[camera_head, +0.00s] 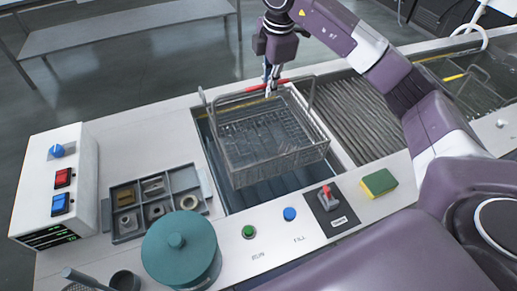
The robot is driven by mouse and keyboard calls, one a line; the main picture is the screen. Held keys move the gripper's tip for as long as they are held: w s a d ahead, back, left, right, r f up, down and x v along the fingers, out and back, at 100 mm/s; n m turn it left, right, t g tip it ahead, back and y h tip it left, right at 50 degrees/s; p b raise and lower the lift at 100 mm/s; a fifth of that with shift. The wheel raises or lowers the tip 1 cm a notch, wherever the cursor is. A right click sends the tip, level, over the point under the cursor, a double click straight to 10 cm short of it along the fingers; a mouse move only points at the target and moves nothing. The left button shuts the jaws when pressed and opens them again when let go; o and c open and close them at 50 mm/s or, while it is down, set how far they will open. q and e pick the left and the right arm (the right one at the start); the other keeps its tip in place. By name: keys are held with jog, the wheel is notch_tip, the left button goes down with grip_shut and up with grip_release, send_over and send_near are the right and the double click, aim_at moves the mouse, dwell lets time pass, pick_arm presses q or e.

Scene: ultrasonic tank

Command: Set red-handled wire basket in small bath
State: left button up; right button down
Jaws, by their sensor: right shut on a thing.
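The wire basket (277,153) with a red handle (266,87) hangs over the bath (225,195), a dark rectangular opening in the white counter. My right gripper (270,86) is shut on the basket's handle at its far side. The basket looks roughly level, its near side over the bath's middle. I cannot tell whether its bottom touches the bath floor. My left gripper is not in view.
A ribbed drain area (359,117) lies right of the bath; another basket (474,92) with a yellow handle stands in a far-right basin. A control box (57,185), grey parts tray (153,201), teal lidded pot (181,250), yellow-green sponge (379,183) and red-tipped lever (327,196) surround the bath.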

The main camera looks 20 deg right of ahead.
notch_tip(320, 180, down, 17)
jog(key=p, duration=0.4)
jog(key=shift+f, duration=0.45)
jog(key=c, duration=2.3)
grip_release()
jog(key=shift+o, duration=1.3)
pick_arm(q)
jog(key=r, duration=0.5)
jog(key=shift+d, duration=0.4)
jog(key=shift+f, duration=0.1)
pick_arm(e)
jog(key=shift+r, duration=0.1)
